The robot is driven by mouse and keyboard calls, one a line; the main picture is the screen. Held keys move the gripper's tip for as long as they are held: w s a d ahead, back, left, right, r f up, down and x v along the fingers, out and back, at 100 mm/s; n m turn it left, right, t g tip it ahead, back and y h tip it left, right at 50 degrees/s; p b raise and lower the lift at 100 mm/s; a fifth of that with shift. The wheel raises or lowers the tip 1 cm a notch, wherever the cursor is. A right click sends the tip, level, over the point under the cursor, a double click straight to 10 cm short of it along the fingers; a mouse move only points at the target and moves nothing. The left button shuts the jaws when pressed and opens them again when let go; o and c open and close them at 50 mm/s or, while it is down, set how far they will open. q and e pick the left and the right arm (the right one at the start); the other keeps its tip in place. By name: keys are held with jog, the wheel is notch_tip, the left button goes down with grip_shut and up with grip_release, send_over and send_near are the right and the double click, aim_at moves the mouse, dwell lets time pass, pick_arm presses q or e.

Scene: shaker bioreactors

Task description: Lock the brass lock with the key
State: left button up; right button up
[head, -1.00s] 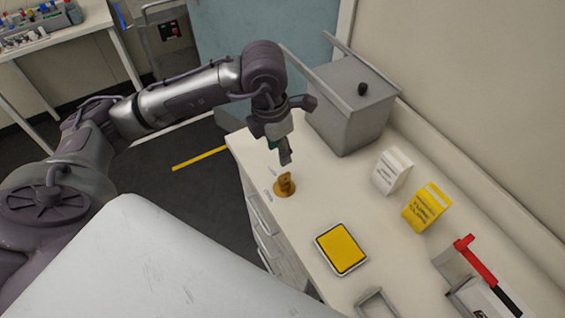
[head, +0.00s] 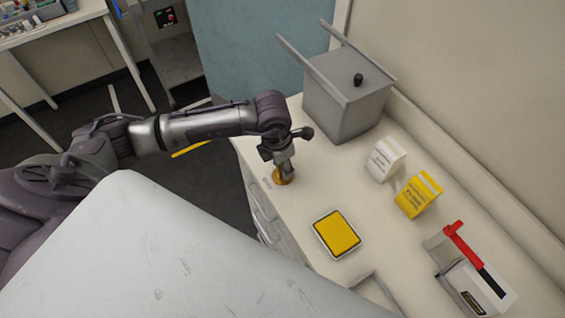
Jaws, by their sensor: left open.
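The brass lock (head: 279,178) stands on the white counter near its left edge in the head view. My left gripper (head: 284,172) points down right at the lock and covers most of it. The gripper is open; whether its fingers touch the lock or stand around it cannot be told. The key cannot be made out, as the gripper hides the top of the lock. My right gripper is not in view.
A grey lidded box (head: 345,100) stands behind the gripper. A white carton (head: 384,160), a yellow carton (head: 418,195), a yellow pad in a tray (head: 337,233) and a red-handled device (head: 470,275) stand to the right. Bare counter (head: 330,180) lies between.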

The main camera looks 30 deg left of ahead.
pick_arm(q)
grip_shut()
jog(key=shift+s+f+b, duration=0.1)
jog(key=shift+f+b, duration=0.1)
jog(key=shift+b, duration=0.2)
jog(key=shift+s+f, duration=0.1)
dwell(0.4)
